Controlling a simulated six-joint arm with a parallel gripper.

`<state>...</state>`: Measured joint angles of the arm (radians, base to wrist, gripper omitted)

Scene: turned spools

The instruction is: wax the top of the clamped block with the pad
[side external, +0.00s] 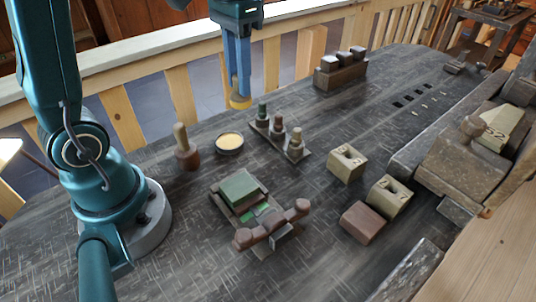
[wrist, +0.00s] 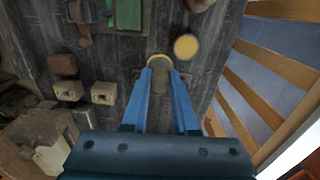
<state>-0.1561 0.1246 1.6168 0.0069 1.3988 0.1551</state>
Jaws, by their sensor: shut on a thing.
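My gripper (side external: 238,88) is high over the far side of the table, its blue fingers shut on a pad with a yellow lower part (side external: 240,101). In the wrist view the pad (wrist: 160,62) shows as a dull round end between the fingertips (wrist: 161,74). A pale block (side external: 503,125) with dark figures on it sits in a heavy grey-brown vise (side external: 460,160) at the right. The block also shows at lower left in the wrist view (wrist: 53,155). A round dark tin of yellow wax (side external: 229,141) stands open on the table, apart from the pad.
A rack with three small spools (side external: 280,137) stands between the tin and two pale holed blocks (side external: 347,163). A reddish block (side external: 363,222) lies near them. A green block (side external: 239,189) on a tray, a wooden-handled tool (side external: 185,150) and a long brown stand (side external: 340,73) are also about.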

